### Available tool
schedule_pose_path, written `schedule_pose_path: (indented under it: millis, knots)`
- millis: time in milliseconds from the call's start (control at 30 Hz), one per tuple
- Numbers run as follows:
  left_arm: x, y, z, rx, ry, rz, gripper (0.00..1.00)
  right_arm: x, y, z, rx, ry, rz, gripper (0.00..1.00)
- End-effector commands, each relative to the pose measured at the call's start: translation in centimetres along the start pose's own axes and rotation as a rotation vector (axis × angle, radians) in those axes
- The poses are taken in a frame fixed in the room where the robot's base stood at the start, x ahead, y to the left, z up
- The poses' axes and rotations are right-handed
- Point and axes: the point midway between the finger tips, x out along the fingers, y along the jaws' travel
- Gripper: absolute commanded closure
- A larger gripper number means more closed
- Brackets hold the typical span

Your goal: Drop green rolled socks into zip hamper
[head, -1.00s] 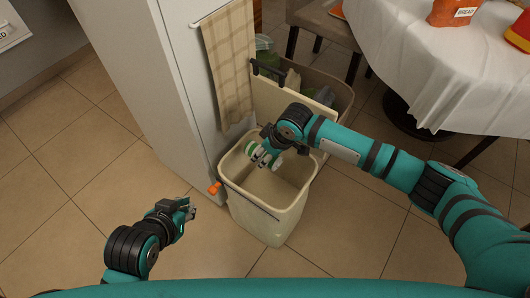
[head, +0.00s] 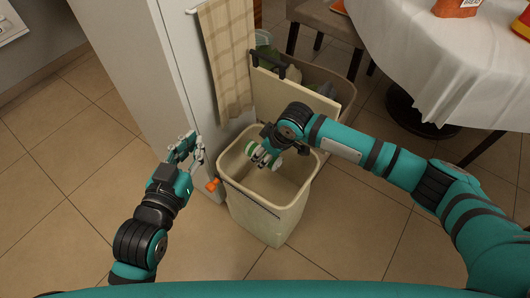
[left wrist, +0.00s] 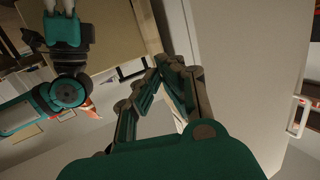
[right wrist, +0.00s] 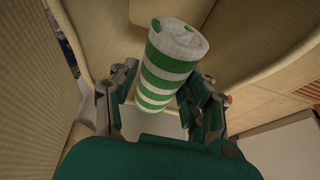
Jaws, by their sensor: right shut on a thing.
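The green-and-white striped rolled socks (right wrist: 170,65) are between the fingers of my right gripper (right wrist: 158,95), which is shut on them. In the head view the socks (head: 254,150) are at the open mouth of the cream hamper (head: 262,217), near its back left rim. My right gripper (head: 267,153) points left over that opening. The hamper's lid (head: 295,92) stands raised at the back. An orange tab (head: 212,185) sits at its left front corner. My left gripper (head: 190,148) is left of the hamper, empty; its fingertips come together in the left wrist view (left wrist: 160,63).
A white cabinet (head: 165,75) with a checked towel (head: 228,62) stands left of and behind the hamper. A bin (head: 320,82) holding bottles is behind the lid. A table with a white cloth (head: 425,75) is at the back right. The front floor is clear.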

Motion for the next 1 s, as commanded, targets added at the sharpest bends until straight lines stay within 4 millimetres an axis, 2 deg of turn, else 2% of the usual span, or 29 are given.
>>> schedule_pose_path:
  millis: [200, 467, 500, 667, 700, 1000]
  knots:
    - [0.12, 0.16, -0.99, -0.001, 0.057, 0.004, 1.00, 0.16, 0.02, 0.07, 0.000, 0.000, 0.000, 0.83]
    - [0.12, 0.17, -1.13, -0.001, 0.062, 0.004, 1.00, 0.15, 0.01, 0.07, 0.000, 0.000, 0.000, 0.83]
    - [0.12, 0.17, -1.13, -0.001, 0.062, 0.004, 1.00, 0.15, 0.02, 0.07, 0.000, 0.000, 0.000, 0.49]
    - [0.11, 0.17, -1.12, -0.001, 0.062, 0.004, 1.00, 0.16, 0.02, 0.07, 0.000, 0.000, 0.000, 0.28]
    - [0.11, 0.18, -1.12, -0.001, 0.062, 0.004, 1.00, 0.16, 0.01, 0.07, 0.000, 0.000, 0.000, 0.25]
    - [0.14, 0.13, -1.04, -0.001, 0.059, 0.003, 1.00, -0.06, 0.03, 0.07, 0.000, 0.000, 0.000, 0.25]
